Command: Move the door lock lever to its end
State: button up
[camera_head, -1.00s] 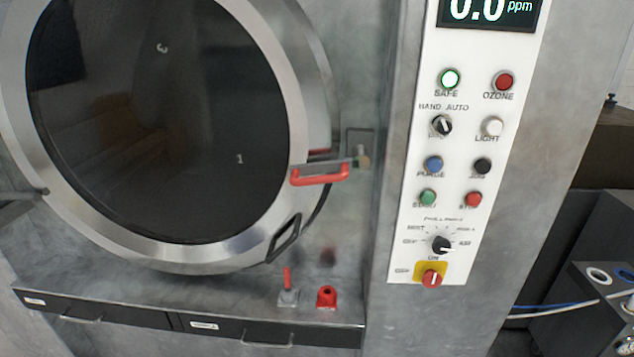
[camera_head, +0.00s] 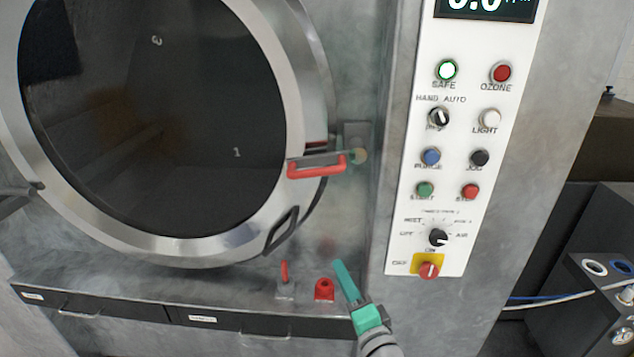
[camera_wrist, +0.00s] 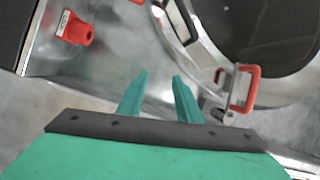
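The round door (camera_head: 301,103) has a steel rim and dark glass and looks closed. A red-handled lever (camera_head: 317,167) lies nearly level across its right rim, its steel bar reaching the bracket beside the door. It also shows in the wrist view as a red loop (camera_wrist: 254,86) at the right. A small upright red lever (camera_head: 284,272) stands on the ledge below; I cannot tell which one is the lock lever. My gripper (camera_head: 340,265) is at the lower right, below the red-handled lever. In the wrist view, its green fingers (camera_wrist: 161,75) are apart with nothing between them.
A red knob (camera_head: 324,289) sits on the ledge close to my gripper's left; the wrist view shows it too (camera_wrist: 78,30). A control panel (camera_head: 405,205) with buttons stands to the right. A black loop handle (camera_head: 283,231) is on the lower door rim.

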notch_tip(320, 180, up, 13)
jog(key=w+n+g+y, duration=0.1)
jog(key=w+n+y, duration=0.1)
jog(key=y, duration=0.2)
jog(key=n+g+y, duration=0.2)
jog(key=n+g, duration=0.1)
send_near(319, 175)
jog(key=x, duration=1)
jog(key=shift+w+a, duration=0.5)
jog(key=shift+a, duration=0.15)
jog(key=shift+d, duration=0.1)
grip_shut()
